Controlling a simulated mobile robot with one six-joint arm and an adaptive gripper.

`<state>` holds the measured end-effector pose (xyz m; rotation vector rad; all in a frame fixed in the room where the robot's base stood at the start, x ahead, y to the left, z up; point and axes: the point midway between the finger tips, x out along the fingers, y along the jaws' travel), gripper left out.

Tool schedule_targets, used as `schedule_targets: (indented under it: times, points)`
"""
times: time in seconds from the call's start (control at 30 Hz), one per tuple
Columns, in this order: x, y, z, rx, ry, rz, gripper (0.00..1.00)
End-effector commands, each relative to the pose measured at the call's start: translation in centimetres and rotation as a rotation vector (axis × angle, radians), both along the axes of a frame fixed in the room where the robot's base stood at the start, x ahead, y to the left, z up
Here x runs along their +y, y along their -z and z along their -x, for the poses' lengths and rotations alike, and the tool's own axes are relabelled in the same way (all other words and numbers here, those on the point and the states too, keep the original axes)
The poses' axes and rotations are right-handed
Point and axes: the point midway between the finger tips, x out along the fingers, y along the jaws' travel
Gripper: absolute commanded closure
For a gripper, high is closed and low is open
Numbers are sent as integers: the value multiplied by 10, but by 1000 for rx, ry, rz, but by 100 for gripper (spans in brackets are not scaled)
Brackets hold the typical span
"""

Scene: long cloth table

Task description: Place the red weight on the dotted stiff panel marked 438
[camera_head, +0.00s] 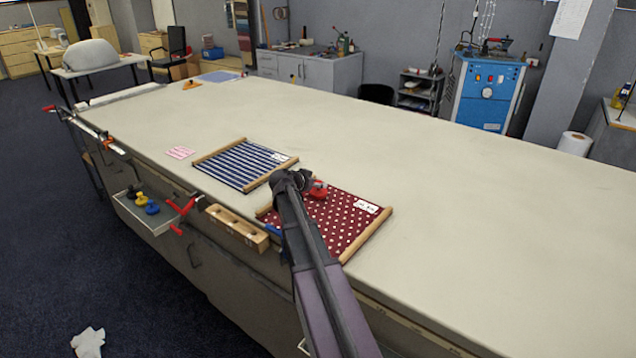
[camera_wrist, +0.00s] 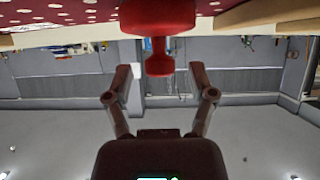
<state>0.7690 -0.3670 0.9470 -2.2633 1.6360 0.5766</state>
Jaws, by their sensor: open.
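The red weight (camera_head: 319,190) rests on the dark red, white-dotted panel (camera_head: 343,222), near its far left part in the head view. The panel has wooden bars on two sides and a white label (camera_head: 367,206), too small to read. In the wrist view, which is upside down, the weight (camera_wrist: 158,14) is upright with its knob toward my gripper, and the panel's cloth (camera_wrist: 60,12) lies at the top edge. My gripper (camera_wrist: 161,76) is open, its fingers apart on either side of the knob with gaps between. In the head view my gripper (camera_head: 292,181) is just left of the weight.
A blue-striped panel (camera_head: 243,163) lies beyond, with a small pink-striped card (camera_head: 179,153) beside it. A wooden block with holes (camera_head: 236,228) and a red clamp (camera_head: 183,215) are at the near table edge. A side tray (camera_head: 127,212) holds several weights. The right side of the table is clear.

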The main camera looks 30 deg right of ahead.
Motion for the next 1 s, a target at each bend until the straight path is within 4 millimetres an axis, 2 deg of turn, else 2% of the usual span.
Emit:
schedule_targets:
  times: [0.3, 0.6, 0.8, 1.0]
  points:
    - [41, -28, 15, 0, -1, 0, 28]
    - [76, -47, 26, 0, 0, 0, 28]
    - [86, -51, 29, 0, 1, 0, 28]
    - [88, -51, 30, 0, 2, 0, 28]
